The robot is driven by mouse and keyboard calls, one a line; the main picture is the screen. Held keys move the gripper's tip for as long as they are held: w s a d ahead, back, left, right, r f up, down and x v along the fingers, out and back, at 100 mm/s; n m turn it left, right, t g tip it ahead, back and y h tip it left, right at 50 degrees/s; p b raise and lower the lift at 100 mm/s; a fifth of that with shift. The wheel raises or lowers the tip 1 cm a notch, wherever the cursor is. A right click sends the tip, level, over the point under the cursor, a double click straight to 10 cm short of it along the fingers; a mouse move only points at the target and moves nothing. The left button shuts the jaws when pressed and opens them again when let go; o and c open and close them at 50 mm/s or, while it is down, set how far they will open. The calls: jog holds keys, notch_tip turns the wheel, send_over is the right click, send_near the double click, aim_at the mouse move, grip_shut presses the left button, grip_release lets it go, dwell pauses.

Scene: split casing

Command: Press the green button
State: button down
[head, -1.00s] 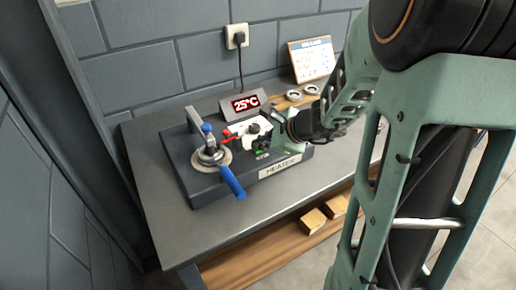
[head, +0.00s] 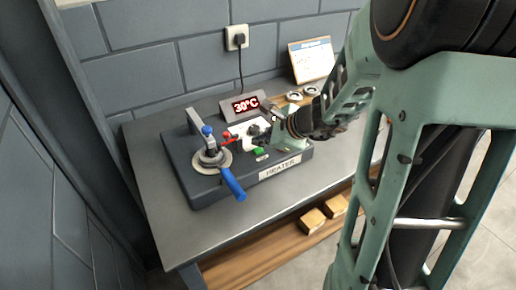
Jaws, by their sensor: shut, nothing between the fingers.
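The green button (head: 259,151) sits on top of the dark heater base, behind the HEATER label (head: 280,167). My gripper (head: 254,141) is shut and empty, just behind and above the green button. A small gap seems to show between them; exact contact is hard to tell at this size. The display (head: 245,105) behind the base reads 30°C in red.
A clamp with a blue handle (head: 233,184) stands at the base's left, its handle reaching over the front edge. Rings (head: 295,96) and a calendar (head: 311,61) are at the back right. The table front is clear.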

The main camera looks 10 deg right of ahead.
aim_at(259, 151)
jog(key=shift+r+p, duration=2.1)
jog(key=shift+r, duration=0.5)
jog(key=shift+f, duration=0.1)
